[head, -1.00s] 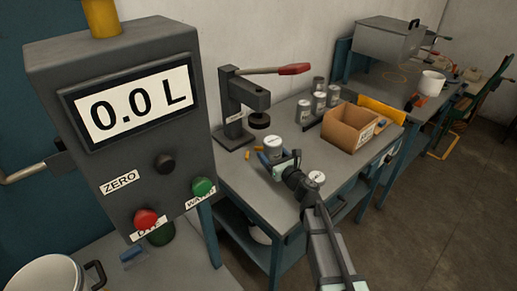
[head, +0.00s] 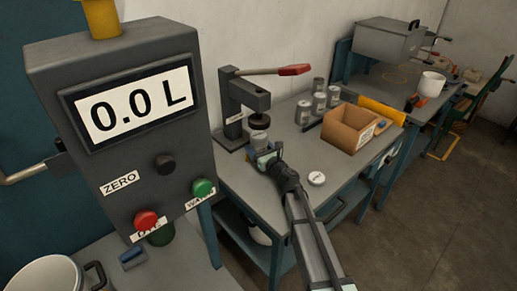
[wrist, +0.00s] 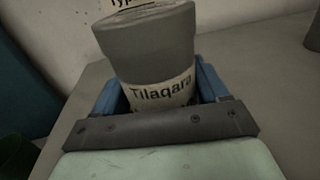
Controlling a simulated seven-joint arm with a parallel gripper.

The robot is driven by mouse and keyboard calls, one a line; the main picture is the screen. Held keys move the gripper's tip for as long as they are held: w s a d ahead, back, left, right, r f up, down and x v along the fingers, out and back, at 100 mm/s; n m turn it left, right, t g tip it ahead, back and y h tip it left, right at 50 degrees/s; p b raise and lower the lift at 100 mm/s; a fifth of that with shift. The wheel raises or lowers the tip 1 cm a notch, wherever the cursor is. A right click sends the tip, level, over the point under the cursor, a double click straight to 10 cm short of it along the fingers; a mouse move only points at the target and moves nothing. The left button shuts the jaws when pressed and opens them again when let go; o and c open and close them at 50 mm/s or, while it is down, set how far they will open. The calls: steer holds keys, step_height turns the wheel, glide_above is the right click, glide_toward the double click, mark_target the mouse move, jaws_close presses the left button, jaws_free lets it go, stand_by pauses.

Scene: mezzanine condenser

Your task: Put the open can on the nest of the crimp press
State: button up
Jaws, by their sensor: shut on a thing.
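The can (head: 259,138) is a grey cylinder with a pale label. It also fills the middle of the wrist view (wrist: 152,45), with "Tilaqara" printed on its label. My gripper (head: 265,156) is shut on it, with blue fingers on both sides of the can in the wrist view. The crimp press (head: 236,102) is a dark frame with a red-handled lever at the back left of the bench. The can stands just below the round dark press head. The nest is hidden behind the can and gripper, so I cannot tell whether the can touches it.
Several grey cans (head: 318,102) stand behind a dark bar on the bench. A cardboard box (head: 350,128) is to their right. A round white-topped piece (head: 316,178) lies near the front edge. The grey control box (head: 125,125) stands close at left.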

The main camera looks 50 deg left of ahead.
steer(key=shift+f, duration=0.3)
steer(key=o, duration=1.3)
steer(key=shift+r, duration=0.2)
steer(key=d, duration=0.4)
steer(key=s+d, duration=0.1)
steer(key=d, duration=0.3)
steer(key=s+d, duration=0.1)
steer(key=d, duration=0.2)
steer(key=shift+s+d, duration=0.2)
steer(key=shift+d, duration=0.2)
